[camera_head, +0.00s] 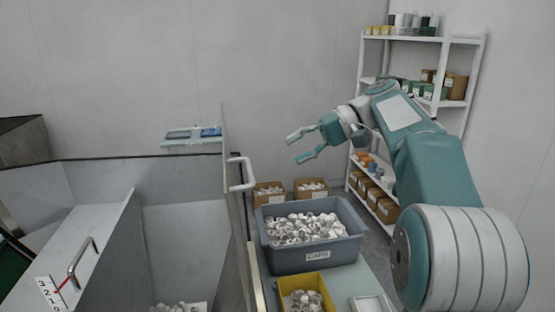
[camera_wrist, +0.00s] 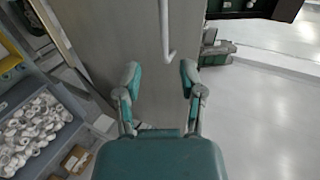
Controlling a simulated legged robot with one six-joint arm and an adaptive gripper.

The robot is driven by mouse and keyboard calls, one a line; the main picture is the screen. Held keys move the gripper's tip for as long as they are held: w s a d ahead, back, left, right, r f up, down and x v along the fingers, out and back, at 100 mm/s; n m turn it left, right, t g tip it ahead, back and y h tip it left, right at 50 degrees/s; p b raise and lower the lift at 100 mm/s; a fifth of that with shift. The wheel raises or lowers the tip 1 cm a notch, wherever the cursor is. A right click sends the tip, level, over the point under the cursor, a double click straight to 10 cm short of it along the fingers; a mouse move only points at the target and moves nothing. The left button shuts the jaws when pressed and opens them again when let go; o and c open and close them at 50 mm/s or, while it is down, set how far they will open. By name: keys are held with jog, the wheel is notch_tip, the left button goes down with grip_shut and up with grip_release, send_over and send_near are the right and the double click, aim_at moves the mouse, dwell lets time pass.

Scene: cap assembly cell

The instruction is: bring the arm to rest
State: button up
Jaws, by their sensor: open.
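My gripper (camera_head: 297,145) is open and empty in the head view, raised above and behind the grey bin. Its fingers point to the left. In the wrist view my gripper (camera_wrist: 160,77) shows two spread teal-and-grey fingers with nothing between them. Beyond them is a grey panel (camera_wrist: 112,40) with a white handle. The same panel (camera_head: 237,215) and its handle (camera_head: 241,174) stand to the left of my gripper in the head view, apart from it.
A grey bin labelled CAPS (camera_head: 281,259) full of caps and a yellow bin (camera_head: 285,283) stand on a bench below. Cardboard boxes (camera_head: 269,201) lie behind. A white shelf (camera_head: 447,103) stands at the right. A metal enclosure (camera_head: 185,185) fills the left.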

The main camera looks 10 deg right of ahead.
jog(key=shift+d+r, duration=0.2)
jog(key=shift+d, duration=0.2)
jog(key=s+a+f+m+t+h, duration=0.1)
jog(key=s+a+f+h, duration=0.25)
jog(key=s, duration=0.25)
jog(key=s+a+f+m+t+h, duration=0.1)
jog(key=s+a+f+h, duration=0.15)
jog(key=s+f, duration=0.2)
jog(key=s+d+f+n+t+h, duration=0.1)
jog(key=s+d+f+h, duration=0.1)
jog(key=s+f, duration=0.4)
jog(key=s+d+f+n+t+h, duration=0.1)
jog(key=s+d+f+t+h, duration=0.1)
jog(key=s+f, duration=0.5)
jog(key=s+d+h, duration=0.1)
jog(key=s+h, duration=0.1)
jog(key=shift+f+t+h, duration=0.3)
